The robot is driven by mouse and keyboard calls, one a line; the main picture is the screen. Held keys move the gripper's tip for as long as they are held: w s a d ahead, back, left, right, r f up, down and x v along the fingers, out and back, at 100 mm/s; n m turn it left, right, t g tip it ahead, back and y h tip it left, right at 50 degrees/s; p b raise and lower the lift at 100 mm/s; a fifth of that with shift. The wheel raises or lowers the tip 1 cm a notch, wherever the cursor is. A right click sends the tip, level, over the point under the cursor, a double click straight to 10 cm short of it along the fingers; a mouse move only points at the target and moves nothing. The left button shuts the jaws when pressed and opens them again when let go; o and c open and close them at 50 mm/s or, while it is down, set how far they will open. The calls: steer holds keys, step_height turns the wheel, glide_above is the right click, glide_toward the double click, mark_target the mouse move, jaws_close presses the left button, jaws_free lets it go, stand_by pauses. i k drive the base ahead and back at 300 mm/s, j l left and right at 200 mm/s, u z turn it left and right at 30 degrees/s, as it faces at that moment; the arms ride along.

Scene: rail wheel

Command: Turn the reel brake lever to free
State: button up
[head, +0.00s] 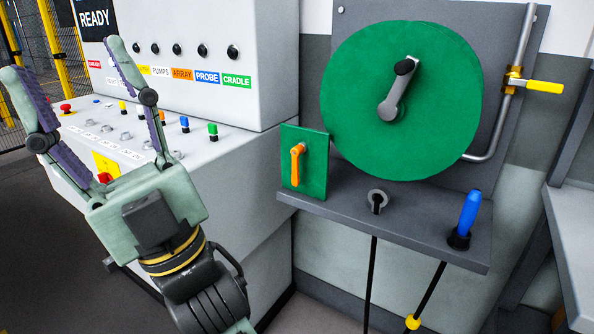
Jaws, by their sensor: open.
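A green reel disc (365,100) with a grey crank (396,92) and black knob is mounted on a grey back plate. Left of it, an orange lever (296,165) hangs down on a small green plate (313,185). A blue-handled lever (468,214) stands tilted on the grey shelf (400,225) below the disc. No readable label shows which of these is the reel brake lever. My gripper (63,58) is open and empty, fingers pointing up, in front of the control console at the left. It is well left of both levers and apart from them.
The console (215,140) has coloured knobs and labels along its sloped face. A grey pipe (508,110) with a yellow valve handle (545,87) runs right of the disc. A grey bench (575,235) stands at far right.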

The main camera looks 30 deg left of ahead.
mark_target(298, 150)
steer(key=j+u, duration=0.25)
steer(key=u, duration=0.15)
steer(key=j+u, duration=0.45)
steer(key=u, duration=0.3)
steer(key=i, duration=0.05)
